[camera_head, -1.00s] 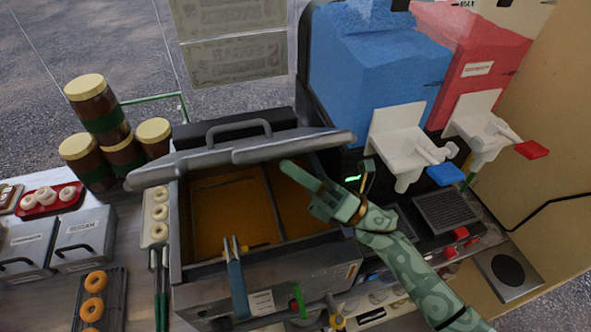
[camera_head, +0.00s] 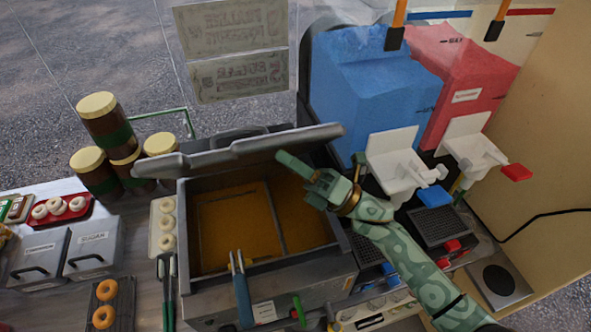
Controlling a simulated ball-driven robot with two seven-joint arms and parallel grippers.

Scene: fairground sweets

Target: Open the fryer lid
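The fryer (camera_head: 262,285) is a grey box with amber oil (camera_head: 225,215) inside. Its grey lid (camera_head: 240,148) is raised and tilted up at the back, leaving the oil well uncovered. My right gripper (camera_head: 298,172), green and patterned, is at the fryer's right rear, just below the right end of the lid's front edge. One long finger points up and left toward the lid; I cannot tell whether it touches. I see nothing held in it. The lid's handle (camera_head: 235,133) is mostly hidden behind the lid. My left gripper is not in view.
Blue (camera_head: 365,95) and red (camera_head: 465,75) slush tanks with white taps stand at the right. Tongs (camera_head: 240,285) hang on the fryer front. Stacked jars (camera_head: 107,120), a red doughnut tray (camera_head: 62,215) and grey lidded bins (camera_head: 92,250) stand left. Space above the oil is free.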

